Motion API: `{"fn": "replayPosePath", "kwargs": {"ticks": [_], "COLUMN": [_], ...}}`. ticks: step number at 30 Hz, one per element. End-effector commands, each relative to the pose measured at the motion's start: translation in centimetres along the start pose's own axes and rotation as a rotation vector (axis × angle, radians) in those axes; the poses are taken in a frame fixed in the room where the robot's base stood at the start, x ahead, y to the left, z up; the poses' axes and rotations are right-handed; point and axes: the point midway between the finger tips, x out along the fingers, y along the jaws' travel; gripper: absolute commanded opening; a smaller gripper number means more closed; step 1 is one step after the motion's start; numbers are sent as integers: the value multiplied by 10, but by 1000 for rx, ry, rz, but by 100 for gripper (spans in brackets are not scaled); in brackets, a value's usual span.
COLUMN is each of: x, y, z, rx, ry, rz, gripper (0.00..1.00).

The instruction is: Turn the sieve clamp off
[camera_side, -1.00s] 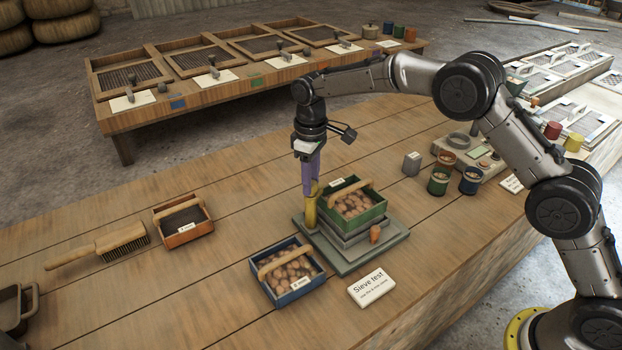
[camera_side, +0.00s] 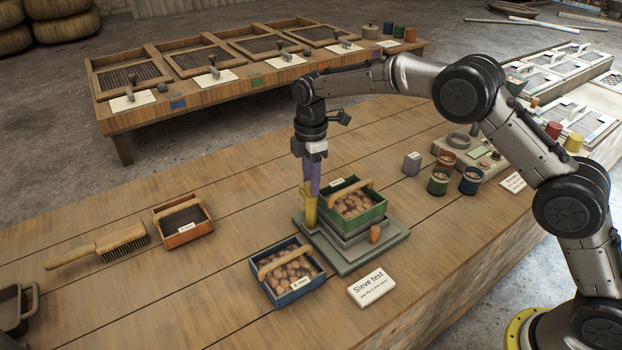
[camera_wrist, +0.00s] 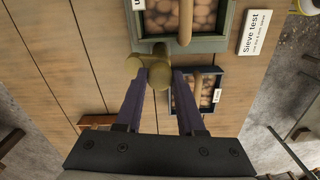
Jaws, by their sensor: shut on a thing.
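The sieve clamp is a yellow upright handle (camera_side: 310,215) at the left corner of the grey sieve base (camera_side: 350,264). In the wrist view its rounded olive-yellow knobs (camera_wrist: 158,73) sit between the purple fingertips. My gripper (camera_side: 311,190) points down and is shut on the clamp; it also shows in the wrist view (camera_wrist: 158,84). A green sieve box (camera_side: 376,216) of brown lumps with a wooden handle stands on the base, right beside the clamp. The fingers hide part of the clamp, and its lower joint is not clear.
A blue box (camera_side: 288,294) of lumps stands close in front of the base. A "Sieve test" card (camera_side: 371,287) lies to its right, and an orange knob (camera_side: 375,233) is on the base. An orange box (camera_side: 183,221) and brush (camera_side: 100,246) lie left. Bench between is clear.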

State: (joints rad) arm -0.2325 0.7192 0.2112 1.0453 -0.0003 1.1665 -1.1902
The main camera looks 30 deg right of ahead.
Motion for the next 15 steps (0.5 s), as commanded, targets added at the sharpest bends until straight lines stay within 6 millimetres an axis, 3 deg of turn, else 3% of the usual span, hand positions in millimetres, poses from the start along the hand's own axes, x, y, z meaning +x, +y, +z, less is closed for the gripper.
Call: {"fn": "replayPosePath", "kwargs": {"ticks": [15], "x": [-2], "y": [0], "z": [-1], "rx": [-161], "ry": [2], "rz": [3], "gripper": [0]}}
